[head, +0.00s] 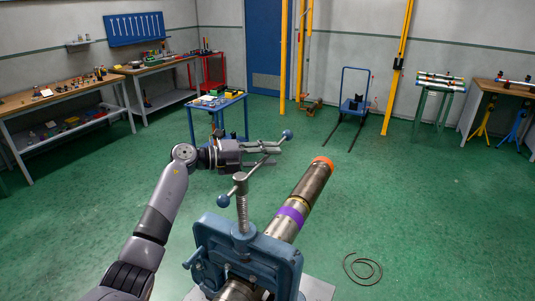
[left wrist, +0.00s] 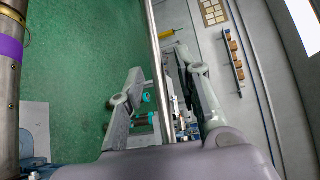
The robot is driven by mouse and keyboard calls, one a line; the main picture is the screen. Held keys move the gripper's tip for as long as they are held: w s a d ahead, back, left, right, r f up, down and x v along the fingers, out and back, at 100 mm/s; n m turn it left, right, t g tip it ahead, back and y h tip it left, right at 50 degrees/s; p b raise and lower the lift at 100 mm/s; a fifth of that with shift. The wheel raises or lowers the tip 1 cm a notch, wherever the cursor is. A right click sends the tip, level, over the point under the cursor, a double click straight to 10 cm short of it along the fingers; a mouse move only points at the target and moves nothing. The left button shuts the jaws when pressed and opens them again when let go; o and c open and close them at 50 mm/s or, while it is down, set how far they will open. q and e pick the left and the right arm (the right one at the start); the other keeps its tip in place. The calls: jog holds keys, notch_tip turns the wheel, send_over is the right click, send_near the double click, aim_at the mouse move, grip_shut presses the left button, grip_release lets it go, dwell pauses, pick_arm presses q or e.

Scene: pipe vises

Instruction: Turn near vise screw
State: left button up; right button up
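The near vise (head: 285,262) is a blue body at the bottom of the head view, with an upright threaded screw (head: 242,212). A slanted handle bar with blue ball ends crosses the screw's top; its upper ball (head: 288,135) is beyond my left gripper (head: 270,154). My left gripper is open, its fingers spread at the upper half of the bar. In the left wrist view the handle bar (left wrist: 155,50) runs between the two fingers, with gaps visible on both sides; contact cannot be told. My right gripper is not in view.
A metal pipe (head: 312,185) with a purple band and orange end slants out of the vise to the right. A blue table (head: 217,101) with tools stands behind the gripper. A coiled cable (head: 362,268) lies on the green floor, which is otherwise largely clear.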

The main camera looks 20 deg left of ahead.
pick_arm(q)
jog(key=shift+c, duration=0.3)
grip_shut()
jog(key=shift+f, duration=0.1)
dwell(0.5)
